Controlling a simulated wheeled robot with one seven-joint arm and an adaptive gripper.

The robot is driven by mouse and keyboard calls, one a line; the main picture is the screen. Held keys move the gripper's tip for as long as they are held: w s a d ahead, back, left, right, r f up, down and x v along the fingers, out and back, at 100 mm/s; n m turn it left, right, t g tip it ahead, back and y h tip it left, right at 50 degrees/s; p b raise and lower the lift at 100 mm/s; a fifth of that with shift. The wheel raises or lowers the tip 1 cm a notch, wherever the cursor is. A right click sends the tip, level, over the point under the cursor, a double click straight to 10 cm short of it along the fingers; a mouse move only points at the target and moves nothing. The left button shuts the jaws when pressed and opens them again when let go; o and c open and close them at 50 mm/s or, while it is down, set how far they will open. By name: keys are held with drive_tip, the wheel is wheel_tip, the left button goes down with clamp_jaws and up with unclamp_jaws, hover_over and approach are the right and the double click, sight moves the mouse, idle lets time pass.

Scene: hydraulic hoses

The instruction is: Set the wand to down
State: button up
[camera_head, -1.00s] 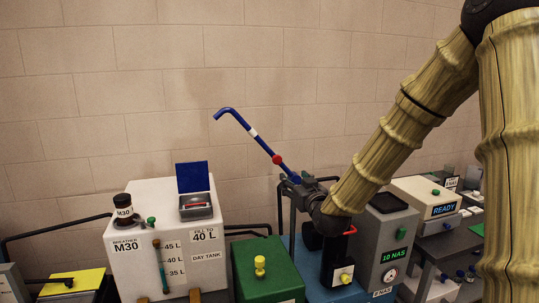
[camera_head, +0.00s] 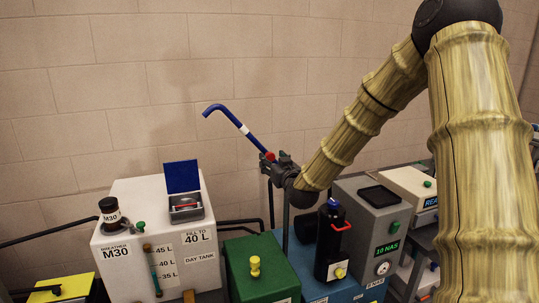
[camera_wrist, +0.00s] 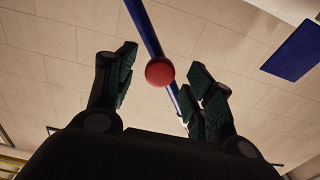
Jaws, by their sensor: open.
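The wand (camera_head: 228,117) is a thin blue rod with a bent upper end, a white band and a red ball (camera_head: 269,156). It slants up to the left in front of the wall. Its lower end is hidden behind my gripper (camera_head: 270,165). My gripper is open, right at the red ball. In the wrist view, the wand (camera_wrist: 143,25) runs between the two spread fingers of my gripper (camera_wrist: 155,88), with the red ball (camera_wrist: 159,71) in the gap, apart from both fingers as seen there.
Below stand a white day tank (camera_head: 120,270), a green box (camera_head: 240,245) with a yellow knob, a black cylinder (camera_head: 326,240) with a blue top and red handle, and a grey box (camera_head: 400,215). Free air lies left of the wand, before the wall (camera_head: 100,90).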

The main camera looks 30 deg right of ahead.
sight(271, 158)
drive_tip(key=shift+p+x, duration=0.55)
drive_tip(key=shift+x, duration=1.15)
clamp_jaws()
